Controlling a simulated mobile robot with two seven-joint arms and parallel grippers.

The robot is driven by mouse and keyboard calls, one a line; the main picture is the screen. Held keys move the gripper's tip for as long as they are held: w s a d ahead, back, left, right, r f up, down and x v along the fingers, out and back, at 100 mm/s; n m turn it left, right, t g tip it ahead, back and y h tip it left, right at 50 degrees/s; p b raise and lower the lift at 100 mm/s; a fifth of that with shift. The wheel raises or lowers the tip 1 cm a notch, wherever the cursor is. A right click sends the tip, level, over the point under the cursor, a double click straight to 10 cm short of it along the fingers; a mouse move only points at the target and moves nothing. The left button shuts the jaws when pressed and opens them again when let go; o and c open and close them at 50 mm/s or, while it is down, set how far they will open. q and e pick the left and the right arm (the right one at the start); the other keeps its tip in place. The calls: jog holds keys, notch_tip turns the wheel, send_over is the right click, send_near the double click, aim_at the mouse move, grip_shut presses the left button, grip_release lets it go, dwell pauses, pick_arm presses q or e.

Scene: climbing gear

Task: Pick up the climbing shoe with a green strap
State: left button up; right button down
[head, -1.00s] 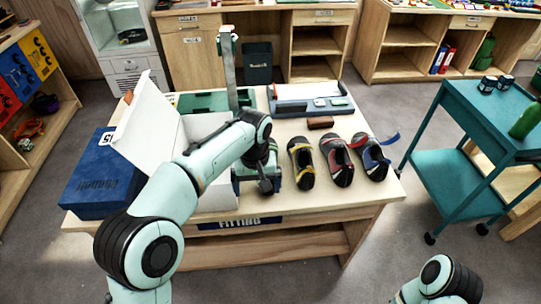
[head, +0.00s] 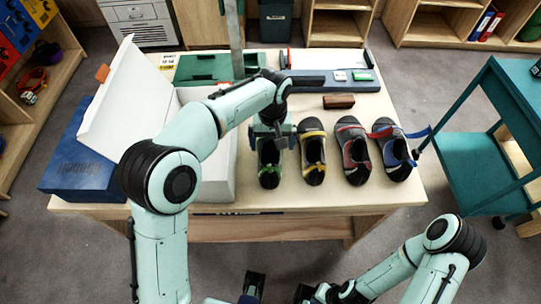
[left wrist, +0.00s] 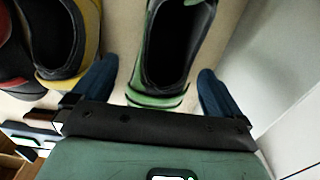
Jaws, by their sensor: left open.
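The climbing shoe with a green strap (head: 269,178) stands on the table at the left end of a row of shoes, toe towards me. My left gripper (head: 270,143) is over its heel end and hides part of it. In the left wrist view, the green-trimmed shoe (left wrist: 177,48) lies between the two spread blue fingers of my left gripper (left wrist: 155,72). The gripper is open and holds nothing.
A yellow-trimmed shoe (head: 313,152) stands close on the right, then a red one (head: 353,150) and a blue-strapped one (head: 394,150). An open white box (head: 220,182) is close on the left. A brown block (head: 339,102) lies behind. A teal cart (head: 470,165) stands right of the table.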

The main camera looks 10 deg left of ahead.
aim_at(270, 157)
pick_arm(q)
jog(key=f, duration=0.6)
jog(key=shift+s+a+f+b, duration=0.1)
jog(key=shift+a+f+b, duration=0.2)
jog(key=shift+b, duration=0.1)
jog(key=c, duration=1)
jog(key=shift+r, duration=0.1)
jog(key=shift+c, duration=0.7)
jog(key=shift+r, duration=0.1)
